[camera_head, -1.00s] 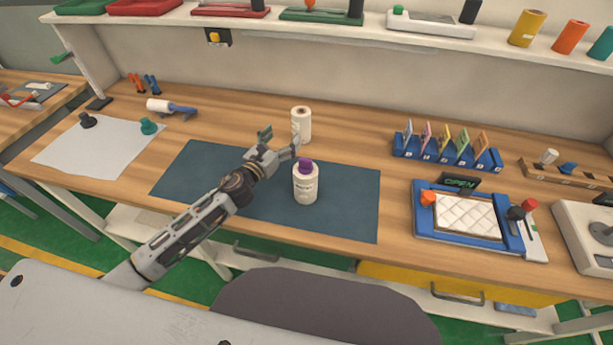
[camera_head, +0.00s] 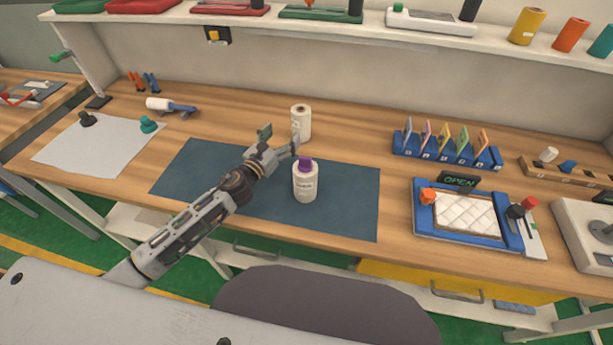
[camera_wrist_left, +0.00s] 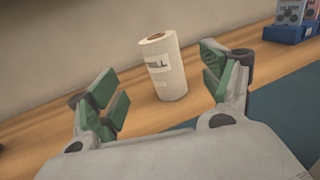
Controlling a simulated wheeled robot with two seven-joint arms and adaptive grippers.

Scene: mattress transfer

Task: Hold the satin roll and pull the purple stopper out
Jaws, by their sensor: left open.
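A white roll (camera_head: 305,187) with a printed label stands upright on the dark blue mat, with the purple stopper (camera_head: 305,164) at its top. Its label is too small to read. A second white roll (camera_head: 301,121) stands behind it on the wood. In the left wrist view this second roll (camera_wrist_left: 168,78) shows a brown core end and a label ending in "ELL". My left gripper (camera_head: 281,141) is open and empty, behind and left of the stoppered roll. Its green-padded fingers spread toward the second roll without gripping it. My right gripper is not in view.
The blue mat (camera_head: 205,182) is bare left of the stoppered roll. A blue card rack (camera_head: 447,156) and a blue tray with a quilted pad (camera_head: 468,217) stand right. White paper (camera_head: 98,150) lies left. A shelf (camera_head: 330,18) runs along the back.

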